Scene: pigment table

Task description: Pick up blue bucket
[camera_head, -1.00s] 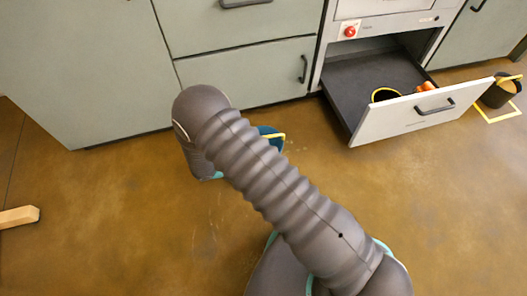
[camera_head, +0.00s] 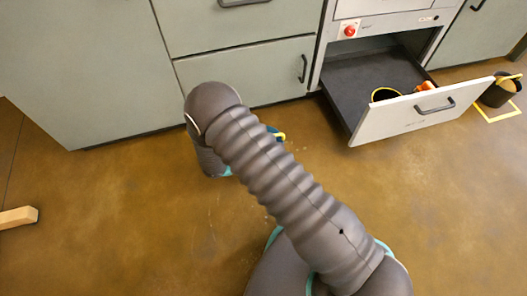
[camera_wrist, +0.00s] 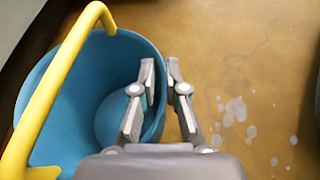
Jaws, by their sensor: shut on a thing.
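The blue bucket (camera_wrist: 75,100) fills the left half of the wrist view, with its yellow handle (camera_wrist: 45,95) arched over it. My gripper (camera_wrist: 160,85) is shut on the right-hand wall of the bucket, one finger inside and one outside. The bucket looks empty inside. In the head view, my arm hides most of the bucket, and only a bit of blue and yellow (camera_head: 280,137) shows beside it, in front of the grey cabinets. I cannot tell whether the bucket touches the floor.
An open drawer (camera_head: 400,125) juts out at the right, holding a dark yellow-rimmed container (camera_head: 385,95) and an orange item (camera_head: 426,86). A black bucket (camera_head: 497,94) stands on a yellow floor outline at far right. A wooden piece (camera_head: 18,217) is at the left. The floor between is clear.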

